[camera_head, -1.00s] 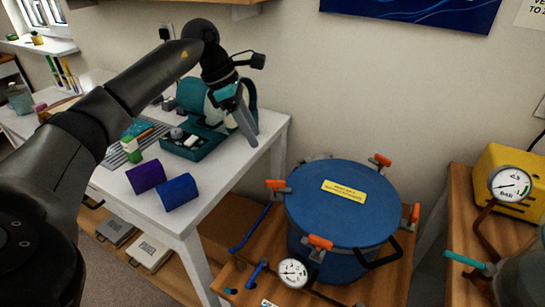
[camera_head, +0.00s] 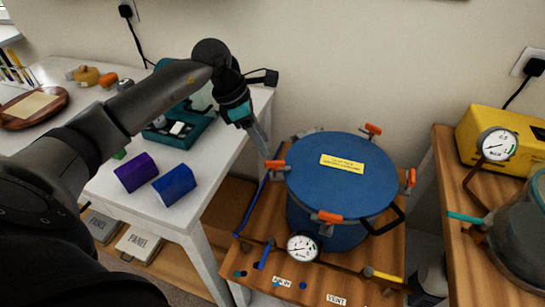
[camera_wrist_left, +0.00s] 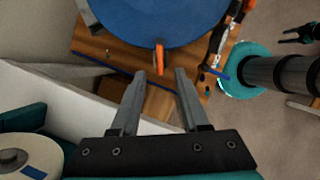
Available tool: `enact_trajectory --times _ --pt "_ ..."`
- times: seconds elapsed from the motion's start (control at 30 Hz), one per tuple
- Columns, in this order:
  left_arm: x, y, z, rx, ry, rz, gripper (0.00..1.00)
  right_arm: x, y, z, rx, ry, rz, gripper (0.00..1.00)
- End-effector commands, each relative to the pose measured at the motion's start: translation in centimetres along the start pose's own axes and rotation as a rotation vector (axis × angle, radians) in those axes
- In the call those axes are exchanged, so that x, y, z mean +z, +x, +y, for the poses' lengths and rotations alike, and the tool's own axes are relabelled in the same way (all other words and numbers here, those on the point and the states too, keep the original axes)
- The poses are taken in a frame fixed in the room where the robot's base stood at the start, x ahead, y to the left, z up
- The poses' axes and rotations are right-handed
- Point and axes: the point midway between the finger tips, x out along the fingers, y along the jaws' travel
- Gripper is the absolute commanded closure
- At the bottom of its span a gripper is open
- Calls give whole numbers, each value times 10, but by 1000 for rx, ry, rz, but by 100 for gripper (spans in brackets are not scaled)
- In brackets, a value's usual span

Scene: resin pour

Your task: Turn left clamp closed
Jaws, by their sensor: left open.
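The blue pressure pot (camera_head: 340,182) has a blue lid with a yellow label and several orange-handled clamps around its rim. The left clamp (camera_head: 275,164) sits at the lid's left edge; an orange clamp handle (camera_wrist_left: 159,56) also shows in the left wrist view, at the rim ahead of the fingers. My left gripper (camera_head: 265,152) comes in from the upper left, pointing down, with its tips close to the left clamp. In the left wrist view its fingers (camera_wrist_left: 160,75) are apart, with nothing between them. Contact with the clamp cannot be told. My right gripper is not in view.
The pot stands on a wooden stand with a pressure gauge (camera_head: 302,247) and hoses in front. A white table (camera_head: 215,190) at left holds purple and blue cylinders (camera_head: 174,185) and a teal box. A yellow pump (camera_head: 505,135) stands at right. The wall is behind the pot.

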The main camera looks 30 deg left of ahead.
Motion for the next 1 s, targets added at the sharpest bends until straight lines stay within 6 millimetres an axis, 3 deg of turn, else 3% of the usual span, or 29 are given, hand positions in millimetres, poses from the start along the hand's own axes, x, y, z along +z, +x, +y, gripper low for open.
enact_trajectory --times 0.1,0.3,0.73,1.0 --pt "0 26 -1 -4 -2 -2 55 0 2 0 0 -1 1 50" --pt "0 55 0 -2 -1 -1 55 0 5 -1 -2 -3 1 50" --pt "0 66 0 1 1 0 55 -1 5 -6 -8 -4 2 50" --pt "0 66 0 1 1 0 83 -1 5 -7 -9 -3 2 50"
